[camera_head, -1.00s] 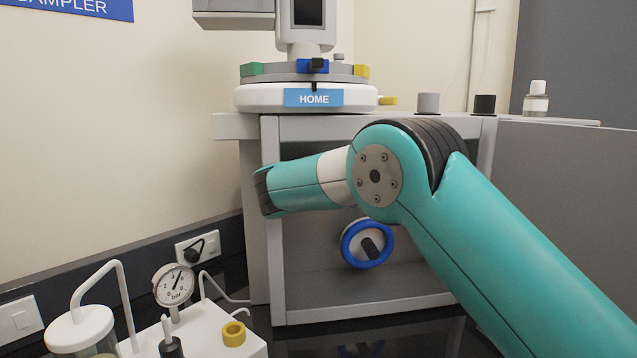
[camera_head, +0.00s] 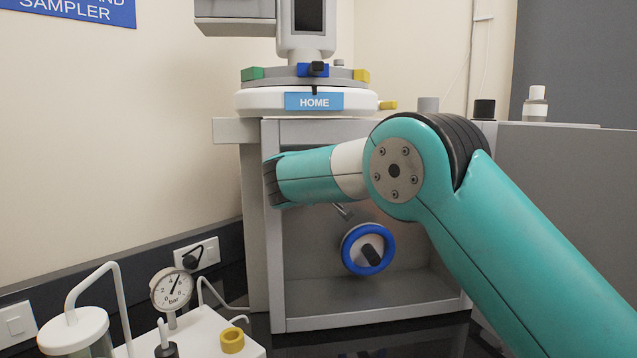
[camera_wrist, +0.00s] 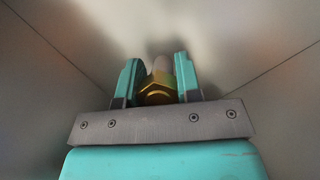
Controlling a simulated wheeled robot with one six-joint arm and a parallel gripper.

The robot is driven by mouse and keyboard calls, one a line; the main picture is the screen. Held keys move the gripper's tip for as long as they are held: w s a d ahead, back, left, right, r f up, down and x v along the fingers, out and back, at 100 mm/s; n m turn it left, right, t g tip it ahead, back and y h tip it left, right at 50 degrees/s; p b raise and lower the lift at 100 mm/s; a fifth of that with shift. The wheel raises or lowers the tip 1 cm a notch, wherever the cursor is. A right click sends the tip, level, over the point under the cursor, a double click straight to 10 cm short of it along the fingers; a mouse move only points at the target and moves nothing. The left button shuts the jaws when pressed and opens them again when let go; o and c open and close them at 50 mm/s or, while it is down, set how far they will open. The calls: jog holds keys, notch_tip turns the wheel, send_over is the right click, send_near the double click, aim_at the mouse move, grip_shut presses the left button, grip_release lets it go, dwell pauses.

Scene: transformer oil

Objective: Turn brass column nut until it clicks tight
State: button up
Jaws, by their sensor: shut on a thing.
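The brass column nut (camera_wrist: 158,90) sits between the two teal fingers of my gripper (camera_wrist: 157,76) in the wrist view. The fingers are shut on its sides. A pale cylindrical part shows just beyond the nut, between the fingertips. In the head view my arm hides both the gripper and the nut. Whether the nut is tight cannot be told.
The arm reaches into an open grey cabinet (camera_head: 275,230). A blue-rimmed handwheel (camera_head: 368,249) is inside, below the arm. A small grey slanted piece (camera_head: 343,211) shows above it. A gauge (camera_head: 172,288) and white box (camera_head: 205,335) stand front left.

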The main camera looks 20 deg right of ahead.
jog(key=o, duration=0.9)
jog(key=b+v, duration=0.4)
jog(key=v, duration=1.3)
jog(key=shift+s+b, duration=0.2)
jog(key=shift+b, duration=0.2)
